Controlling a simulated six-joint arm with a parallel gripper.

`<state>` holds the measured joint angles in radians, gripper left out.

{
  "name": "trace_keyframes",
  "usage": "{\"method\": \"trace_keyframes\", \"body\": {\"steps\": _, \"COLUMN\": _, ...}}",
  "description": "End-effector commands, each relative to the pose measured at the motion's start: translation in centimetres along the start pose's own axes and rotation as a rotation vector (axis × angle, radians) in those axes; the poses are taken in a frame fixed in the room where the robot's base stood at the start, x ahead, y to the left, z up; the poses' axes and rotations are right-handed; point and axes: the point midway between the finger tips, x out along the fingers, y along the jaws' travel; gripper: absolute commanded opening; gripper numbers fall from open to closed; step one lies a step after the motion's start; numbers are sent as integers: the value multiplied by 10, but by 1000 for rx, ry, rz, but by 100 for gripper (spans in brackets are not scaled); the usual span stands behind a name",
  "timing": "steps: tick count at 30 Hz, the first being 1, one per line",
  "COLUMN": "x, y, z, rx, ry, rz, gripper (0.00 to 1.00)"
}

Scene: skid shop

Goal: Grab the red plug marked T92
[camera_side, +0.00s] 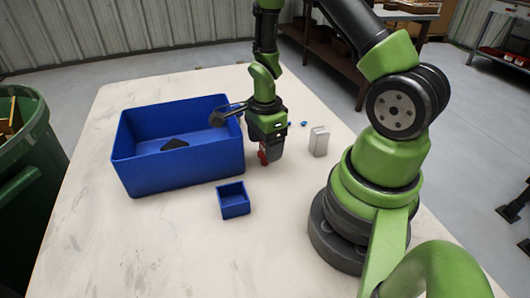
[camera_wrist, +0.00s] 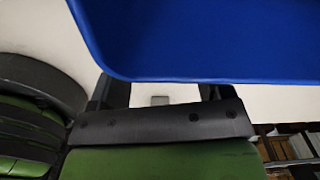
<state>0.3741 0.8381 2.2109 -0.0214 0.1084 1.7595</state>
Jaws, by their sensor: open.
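My gripper (camera_side: 266,154) points down over the pale table, just right of the large blue bin. A small red piece (camera_side: 263,157) shows at its lower end in the side view. I cannot tell whether this is the red plug or part of the gripper, and no T92 marking is readable. In the wrist view the two dark fingers of my gripper (camera_wrist: 165,92) stand apart, with a small grey shape (camera_wrist: 160,100) seen in the gap. No red plug shows there.
The large blue bin (camera_side: 190,172) holds a dark piece (camera_side: 175,143). A small blue box (camera_side: 233,201) stands in front of it. A pale upright block (camera_side: 319,141) and small blue bits (camera_side: 303,123) lie right of my gripper. The table's front is clear.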

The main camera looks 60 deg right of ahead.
Motion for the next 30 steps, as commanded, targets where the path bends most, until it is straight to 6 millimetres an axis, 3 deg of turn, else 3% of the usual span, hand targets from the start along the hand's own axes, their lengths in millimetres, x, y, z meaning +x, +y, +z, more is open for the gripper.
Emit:
{"method": "trace_keyframes", "body": {"steps": 4, "x": 13, "y": 0, "z": 0, "rx": 0, "ry": 0, "rz": 1, "gripper": 72}}
{"method": "trace_keyframes", "body": {"steps": 11, "x": 15, "y": 0, "z": 0, "rx": 0, "ry": -1, "rz": -2, "gripper": 72}}
{"method": "trace_keyframes", "body": {"steps": 12, "x": 15, "y": 0, "z": 0, "rx": 0, "ry": -1, "rz": -2, "gripper": 70}}
{"method": "trace_keyframes", "body": {"steps": 19, "x": 14, "y": 0, "z": 0, "rx": -1, "ry": -1, "rz": -2, "gripper": 19}}
{"method": "trace_keyframes", "body": {"steps": 30, "x": 11, "y": -1, "z": 0, "rx": -1, "ry": -1, "rz": -2, "gripper": 18}}
